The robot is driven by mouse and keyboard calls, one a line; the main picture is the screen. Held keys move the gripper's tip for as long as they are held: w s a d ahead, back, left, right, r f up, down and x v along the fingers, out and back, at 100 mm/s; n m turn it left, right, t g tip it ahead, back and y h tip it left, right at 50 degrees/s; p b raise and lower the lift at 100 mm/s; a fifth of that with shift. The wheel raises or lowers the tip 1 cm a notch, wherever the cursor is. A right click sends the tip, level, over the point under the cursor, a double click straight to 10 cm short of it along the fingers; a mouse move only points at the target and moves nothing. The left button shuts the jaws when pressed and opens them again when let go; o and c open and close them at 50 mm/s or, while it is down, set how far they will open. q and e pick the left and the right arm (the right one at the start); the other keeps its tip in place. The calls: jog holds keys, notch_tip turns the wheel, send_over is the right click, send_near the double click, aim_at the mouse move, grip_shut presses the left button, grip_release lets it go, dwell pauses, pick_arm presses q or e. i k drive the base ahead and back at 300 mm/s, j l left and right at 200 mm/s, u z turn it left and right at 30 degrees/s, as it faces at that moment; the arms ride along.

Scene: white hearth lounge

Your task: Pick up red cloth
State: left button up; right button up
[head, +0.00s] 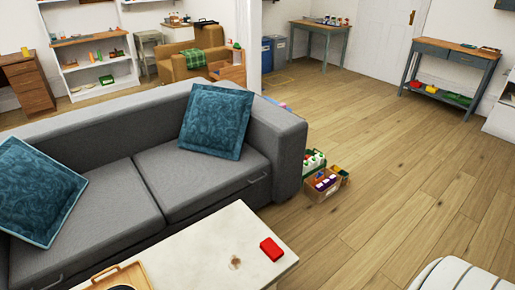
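A small bright red object (271,248) lies near the right end of the pale coffee table (200,258). It looks like a thick folded block; I cannot tell for sure that it is cloth. Another small red item (417,85) lies at the left end of the lower shelf of the blue-grey console table (452,59), next to yellow and green items. Neither of my grippers is in view.
A grey sofa (105,205) with blue cushions (217,122) stands behind the coffee table. A wooden tray (122,277) is on the table's left. Crates of bottles (322,183) stand beside the sofa. A white striped seat (458,275) is lower right. The wooden floor (390,180) between is clear.

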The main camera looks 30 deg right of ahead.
aim_at(275, 252)
jog(key=z, duration=1.2)
jog(key=k+l, duration=0.15)
jog(key=k, duration=0.3)
jog(key=k+l, duration=0.15)
jog(key=k, duration=0.35)
